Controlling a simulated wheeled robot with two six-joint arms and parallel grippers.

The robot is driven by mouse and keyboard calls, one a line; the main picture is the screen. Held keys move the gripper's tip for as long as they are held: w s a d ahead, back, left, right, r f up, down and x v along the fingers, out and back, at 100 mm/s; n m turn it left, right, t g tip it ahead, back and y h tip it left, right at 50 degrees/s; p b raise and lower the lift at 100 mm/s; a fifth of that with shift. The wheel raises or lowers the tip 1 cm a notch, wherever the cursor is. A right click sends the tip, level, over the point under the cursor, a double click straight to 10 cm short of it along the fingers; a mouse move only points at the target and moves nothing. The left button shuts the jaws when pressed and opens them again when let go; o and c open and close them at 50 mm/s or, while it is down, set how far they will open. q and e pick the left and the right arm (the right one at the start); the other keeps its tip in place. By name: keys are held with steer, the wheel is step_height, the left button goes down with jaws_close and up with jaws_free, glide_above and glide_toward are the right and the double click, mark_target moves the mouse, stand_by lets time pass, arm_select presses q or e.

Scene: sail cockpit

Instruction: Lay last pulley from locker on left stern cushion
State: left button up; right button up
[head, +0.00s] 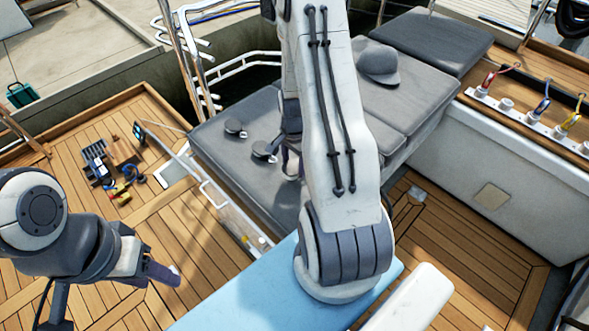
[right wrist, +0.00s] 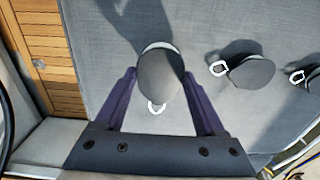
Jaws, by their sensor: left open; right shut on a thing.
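My right gripper (right wrist: 158,98) is shut on a dark grey pulley (right wrist: 160,74) with a white ring, over the grey stern cushion (right wrist: 110,40). I cannot tell whether this pulley touches the cushion. In the head view my right arm hides most of that gripper and pulley, above the cushion (head: 218,153). Two similar pulleys lie on the cushion, one (head: 235,127) farther back and one (head: 264,149) nearer the gripper. They also show in the right wrist view, one (right wrist: 251,73) right of the gripper and one (right wrist: 313,80) at the edge. My left gripper (head: 168,274) is open and empty over the deck.
A grey cap (head: 379,65) lies on the cushions farther right. A light blue panel (head: 235,297) is in front. Small tools and a wooden block (head: 122,150) lie on the left deck. Metal rails (head: 185,60) stand behind the cushion. The right-hand deck (head: 455,240) is mostly clear.

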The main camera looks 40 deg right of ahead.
mark_target(294, 166)
steer(key=shift+f, duration=1.9)
steer(key=shift+f, duration=0.25)
steer(key=o, duration=1.5)
steer(key=shift+r, duration=0.1)
step_height(294, 166, up, 12)
steer(key=shift+a+r, duration=0.1)
steer(key=shift+r, duration=0.1)
